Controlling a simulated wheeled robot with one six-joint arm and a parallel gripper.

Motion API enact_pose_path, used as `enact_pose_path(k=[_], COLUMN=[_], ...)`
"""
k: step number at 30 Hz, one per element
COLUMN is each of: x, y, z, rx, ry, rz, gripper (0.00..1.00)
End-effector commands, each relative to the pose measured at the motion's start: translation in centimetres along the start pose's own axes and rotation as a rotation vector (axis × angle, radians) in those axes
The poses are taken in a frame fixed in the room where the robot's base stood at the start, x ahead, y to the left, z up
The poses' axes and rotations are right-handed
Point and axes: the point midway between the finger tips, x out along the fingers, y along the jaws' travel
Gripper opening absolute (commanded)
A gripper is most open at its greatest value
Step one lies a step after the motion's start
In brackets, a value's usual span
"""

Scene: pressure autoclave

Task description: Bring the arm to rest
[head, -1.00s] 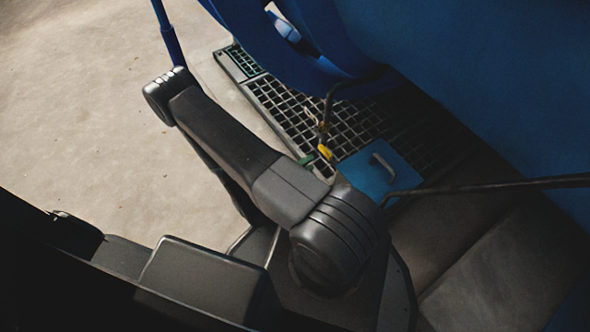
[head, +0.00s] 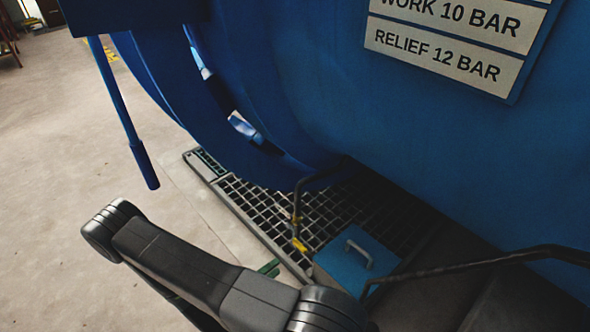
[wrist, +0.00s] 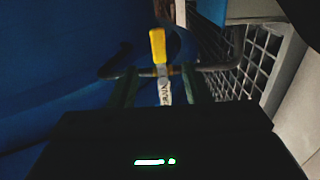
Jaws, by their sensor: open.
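My arm (head: 175,262) is bent in the lower part of the head view, with its elbow at the left. My gripper (wrist: 160,92) shows in the wrist view as two dark green fingers held apart, with nothing gripped. A small valve with a yellow handle (wrist: 158,46) on a dark pipe appears between and beyond the fingertips. In the head view the yellow handle (head: 299,244) lies just right of a bit of green finger, with a gap between them. The rest of my gripper is hidden behind my arm there.
The big blue vessel (head: 330,110) fills the right and carries a pressure sign (head: 440,55). A blue lever (head: 122,110) hangs at the left. Below are a floor grating (head: 265,215), a blue box with a handle (head: 345,268) and a dark pipe (head: 480,267). Open floor (head: 60,150) lies left.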

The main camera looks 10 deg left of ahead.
Motion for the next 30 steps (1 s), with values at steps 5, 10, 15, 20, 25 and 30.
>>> enact_pose_path(k=[5, 10, 15, 20, 25, 30], x=[0.1, 1.1, 2.8, 4.4, 6.0, 7.7], y=[0.0, 0.0, -0.1, -0.1, -0.1, -0.1], z=[0.0, 0.0, 0.1, 0.1, 0.1, 0.1], rx=[0.000, -0.001, -0.001, -0.001, -0.001, -0.001], ry=[-0.001, -0.003, -0.005, -0.005, -0.006, -0.006], rz=[0.000, 0.002, 0.001, 0.001, 0.001, 0.001], gripper=[0.44, 0.44, 0.44, 0.44, 0.44, 0.44])
